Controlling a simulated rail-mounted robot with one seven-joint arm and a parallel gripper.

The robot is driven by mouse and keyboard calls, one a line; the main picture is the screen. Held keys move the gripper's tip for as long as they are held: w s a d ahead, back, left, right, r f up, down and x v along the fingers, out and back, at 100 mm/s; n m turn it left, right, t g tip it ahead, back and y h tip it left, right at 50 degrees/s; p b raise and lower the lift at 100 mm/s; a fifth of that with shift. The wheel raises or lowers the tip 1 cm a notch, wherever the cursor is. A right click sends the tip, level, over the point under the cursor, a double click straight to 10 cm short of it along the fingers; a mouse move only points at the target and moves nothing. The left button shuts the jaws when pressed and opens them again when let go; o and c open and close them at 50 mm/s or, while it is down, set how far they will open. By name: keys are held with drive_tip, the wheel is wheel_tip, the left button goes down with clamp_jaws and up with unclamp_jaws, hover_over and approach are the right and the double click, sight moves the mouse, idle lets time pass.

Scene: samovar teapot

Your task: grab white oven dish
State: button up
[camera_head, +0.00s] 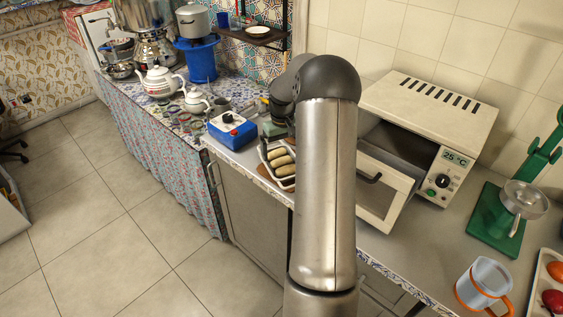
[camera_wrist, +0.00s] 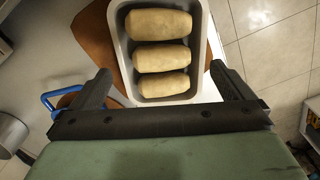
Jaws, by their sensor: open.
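The white oven dish (camera_head: 287,184) sits on the counter left of my arm and holds three pale rolls (camera_wrist: 162,57). In the wrist view the dish (camera_wrist: 204,45) reaches from the top edge down to between my fingers. My gripper (camera_wrist: 162,76) is open, with one finger on each side of the dish's near end. I see a gap between each finger and the dish, and no hold on it. In the head view my arm hides part of the dish and most of my gripper.
A brown board (camera_wrist: 92,38) lies under the dish. A blue box (camera_head: 231,131) stands left of it. A white oven (camera_head: 430,108) with its door (camera_head: 385,195) open is right of my arm. The counter's front edge is close to the dish.

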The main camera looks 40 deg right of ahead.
sight(281, 159)
drive_tip(key=shift+w+f+p, duration=0.2)
drive_tip(key=shift+f+p, duration=0.7)
drive_tip(key=shift+f, duration=1.85)
drive_tip(key=shift+r, duration=0.1)
drive_tip(key=c, duration=0.9)
drive_tip(key=shift+o, duration=0.2)
drive_tip(key=shift+a, duration=0.1)
